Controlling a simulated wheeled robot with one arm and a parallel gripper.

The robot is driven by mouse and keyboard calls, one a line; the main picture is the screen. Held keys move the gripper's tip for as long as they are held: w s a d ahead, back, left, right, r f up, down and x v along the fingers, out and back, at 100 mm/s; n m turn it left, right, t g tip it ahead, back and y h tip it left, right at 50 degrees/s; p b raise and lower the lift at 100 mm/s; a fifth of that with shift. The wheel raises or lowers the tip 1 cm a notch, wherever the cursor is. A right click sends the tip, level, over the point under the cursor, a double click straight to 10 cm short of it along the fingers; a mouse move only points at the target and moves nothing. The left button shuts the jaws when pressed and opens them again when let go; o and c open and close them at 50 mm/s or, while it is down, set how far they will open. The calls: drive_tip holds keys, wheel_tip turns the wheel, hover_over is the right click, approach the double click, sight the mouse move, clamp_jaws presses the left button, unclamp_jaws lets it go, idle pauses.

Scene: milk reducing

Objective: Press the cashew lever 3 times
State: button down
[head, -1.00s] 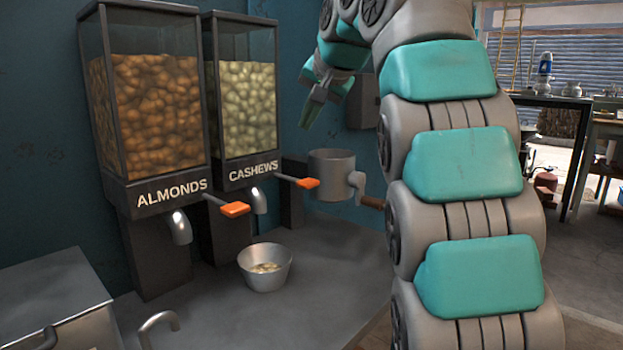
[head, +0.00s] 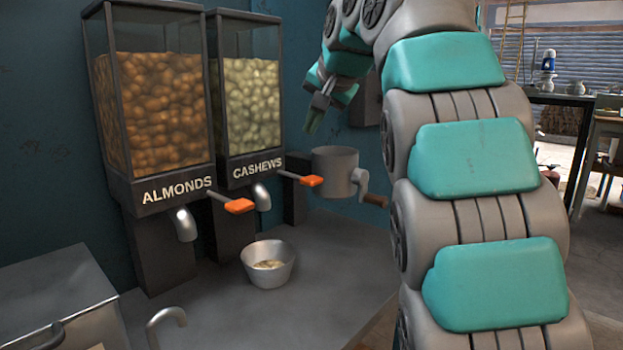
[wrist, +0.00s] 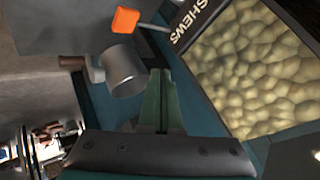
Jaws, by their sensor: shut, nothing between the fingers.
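The cashew dispenser (head: 250,110) stands to the right of the almond dispenser, with pale nuts behind its clear wall. Its orange-tipped cashew lever (head: 311,180) sticks out to the right below the label. The lever also shows at the top of the wrist view (wrist: 126,19). My gripper (head: 311,124) is shut and empty, above the cashew lever and apart from it. In the wrist view the green fingers (wrist: 159,90) are together, beside the cashew container. A metal bowl (head: 268,276) with some pale nuts in it stands on the counter near the cashew spout (head: 262,198).
The almond dispenser (head: 155,110) has its own orange lever (head: 239,206), close to the cashew one. A grey grinder cup (head: 334,172) with a crank handle (head: 374,199) stands right of the cashew lever. The counter (head: 330,280) right of the bowl is clear.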

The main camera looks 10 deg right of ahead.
drive_tip(key=b, duration=0.4)
hover_over(311, 179)
drive_tip(key=f, duration=0.5)
drive_tip(key=shift+s+d+f, duration=0.1)
drive_tip(key=shift+s, duration=0.25)
drive_tip(key=shift+f+b, duration=0.85)
drive_tip(key=shift+f, duration=0.2)
drive_tip(key=shift+f, duration=0.4)
drive_tip(key=shift+f+b, duration=0.7)
drive_tip(key=shift+f, duration=0.6)
idle(1.5)
idle(0.3)
drive_tip(key=shift+r+p, duration=1.6)
drive_tip(key=shift+r, duration=0.1)
drive_tip(key=shift+r+p, duration=1.95)
drive_tip(key=shift+r, duration=0.6)
